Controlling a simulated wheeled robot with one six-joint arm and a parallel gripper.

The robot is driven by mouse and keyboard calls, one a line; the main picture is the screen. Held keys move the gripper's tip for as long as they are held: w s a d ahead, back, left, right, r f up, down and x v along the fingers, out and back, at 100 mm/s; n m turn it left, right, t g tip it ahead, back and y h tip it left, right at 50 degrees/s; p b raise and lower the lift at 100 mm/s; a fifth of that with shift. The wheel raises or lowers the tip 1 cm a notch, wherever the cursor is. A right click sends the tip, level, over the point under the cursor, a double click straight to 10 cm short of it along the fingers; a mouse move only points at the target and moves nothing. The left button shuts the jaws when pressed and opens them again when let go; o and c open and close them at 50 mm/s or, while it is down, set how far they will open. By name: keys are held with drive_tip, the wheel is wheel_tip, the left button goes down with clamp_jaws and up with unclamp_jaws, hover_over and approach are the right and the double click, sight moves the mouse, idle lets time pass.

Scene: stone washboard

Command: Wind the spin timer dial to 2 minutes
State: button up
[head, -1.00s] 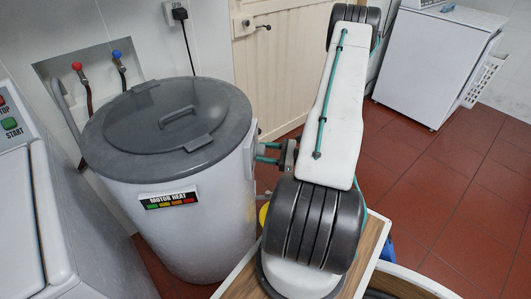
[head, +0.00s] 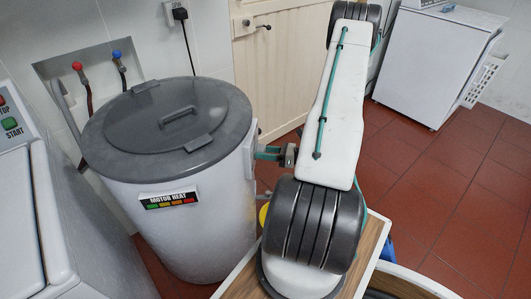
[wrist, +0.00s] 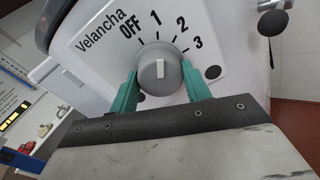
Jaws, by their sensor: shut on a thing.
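The spin timer dial (wrist: 160,72) is a round grey knob on a white plate marked OFF, 1, 2 and 3. In the wrist view its pale pointer bar stands upright, aimed close to the 1 mark, left of the 2. My gripper (wrist: 163,88) is shut on the dial, with a green finger on its left and right sides. In the head view my gripper (head: 268,153) is at the right side of the grey-lidded spin dryer (head: 205,235). The dial face is hidden in the head view.
A white machine with STOP and START buttons (head: 10,123) stands at the left. A wooden-topped surface (head: 375,240) is below my arm. A white appliance (head: 435,65) stands at the back right. Red tiled floor is clear at right.

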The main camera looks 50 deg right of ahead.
drive_tip(key=m, duration=0.5)
drive_tip(key=shift+m, duration=0.3)
idle(0.4)
